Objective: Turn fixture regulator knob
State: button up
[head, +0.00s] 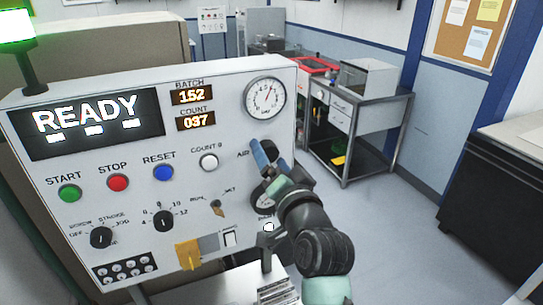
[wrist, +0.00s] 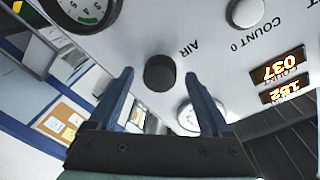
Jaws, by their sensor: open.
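The regulator knob (wrist: 159,73) is a black round knob on the light panel beside the AIR label. In the wrist view it sits between the two blue fingertips of my gripper (wrist: 160,76), with a gap on each side. In the head view my gripper (head: 264,152) is at the right part of the panel, beside the AIR label, and its fingers partly hide the knob. My gripper is open and empty. I cannot tell how deep the fingers reach around the knob.
The control panel (head: 130,175) carries a READY display (head: 85,120), several buttons and selector knobs, and a large gauge (head: 265,98) above my gripper. Another gauge (wrist: 85,12) is close by the knob.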

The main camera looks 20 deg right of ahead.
jog(key=shift+c, duration=0.3)
grip_shut()
jog(key=shift+f+b, duration=0.15)
jog(key=shift+b, duration=0.35)
